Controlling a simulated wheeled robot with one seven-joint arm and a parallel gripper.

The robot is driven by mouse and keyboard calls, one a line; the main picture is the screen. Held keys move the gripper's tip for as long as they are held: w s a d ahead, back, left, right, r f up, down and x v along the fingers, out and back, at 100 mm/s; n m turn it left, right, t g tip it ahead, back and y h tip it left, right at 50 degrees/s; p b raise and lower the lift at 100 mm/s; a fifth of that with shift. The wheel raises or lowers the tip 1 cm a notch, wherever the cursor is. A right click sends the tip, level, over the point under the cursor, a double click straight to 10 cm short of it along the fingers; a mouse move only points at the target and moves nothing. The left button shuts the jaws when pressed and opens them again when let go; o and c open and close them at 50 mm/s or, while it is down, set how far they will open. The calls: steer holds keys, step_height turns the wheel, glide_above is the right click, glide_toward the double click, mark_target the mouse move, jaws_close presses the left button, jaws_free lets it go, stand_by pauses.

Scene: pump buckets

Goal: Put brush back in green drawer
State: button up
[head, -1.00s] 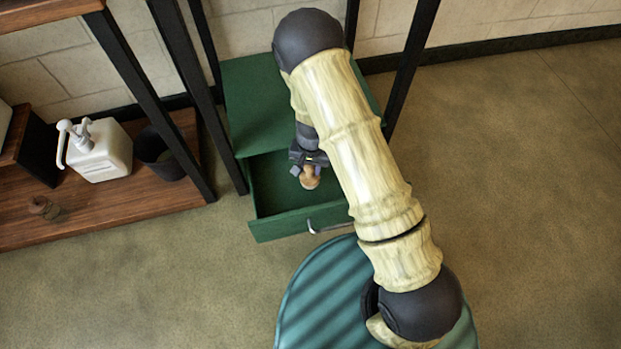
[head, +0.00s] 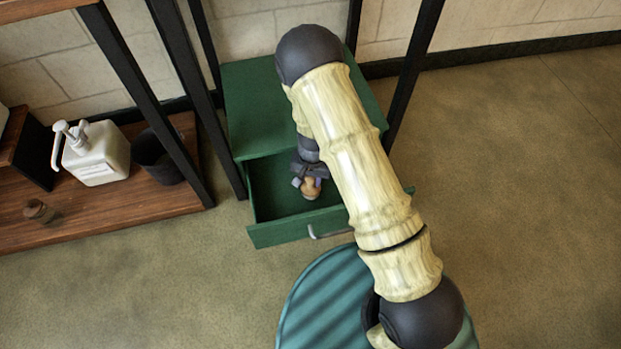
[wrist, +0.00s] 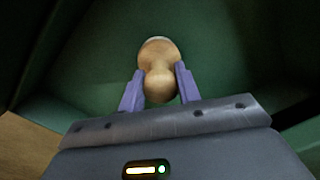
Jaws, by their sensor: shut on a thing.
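The green drawer (head: 280,232) stands pulled out from the front of its green cabinet (head: 262,105). My gripper (head: 311,184) points down into the drawer opening and is shut on the brush (head: 311,190), a small wooden knobbed piece. In the wrist view the two purple fingers of my gripper (wrist: 160,88) sit on either side of the brush (wrist: 159,68), with green drawer surfaces (wrist: 215,45) behind it. I cannot tell whether the brush touches the drawer floor. My arm hides the right part of the drawer.
A wooden shelf (head: 110,210) at left holds a white pump bottle (head: 97,155), a dark cup (head: 158,158) and a small brown object (head: 38,211). Black frame posts (head: 180,70) flank the cabinet. The floor (head: 530,200) at right is clear.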

steer(key=shift+f, duration=0.1)
steer(key=o, duration=1.1)
steer(key=shift+o, duration=0.2)
step_height(320, 180, up, 11)
steer(key=p, duration=0.6)
steer(key=shift+d+p, duration=0.15)
steer(key=shift+p, duration=0.2)
steer(key=shift+r, duration=0.65)
